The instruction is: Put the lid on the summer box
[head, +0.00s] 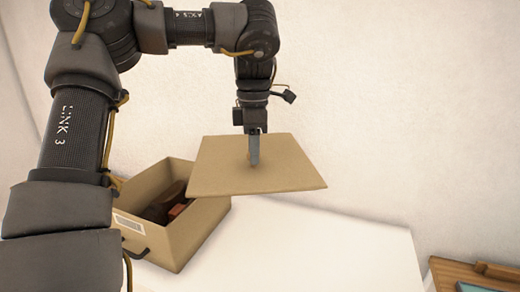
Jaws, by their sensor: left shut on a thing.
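The lid (285,175) is a flat tan square panel, held roughly level in the air. My left gripper (254,160) points down from above and is shut on the lid near its middle; the part it grips is mostly hidden by the fingers. The summer box (188,237) is an open tan box with a pale label and a dark handle on its front side. It stands below and to the left of the lid, with dark and reddish-brown things inside. The lid overlaps the box's right back part in the picture. My right gripper is not in view.
The box stands at the left of a white surface (345,255), which is bare to the right of the box. A pale wall (400,110) rises behind. A wooden piece (470,272) with a teal panel shows at the bottom right.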

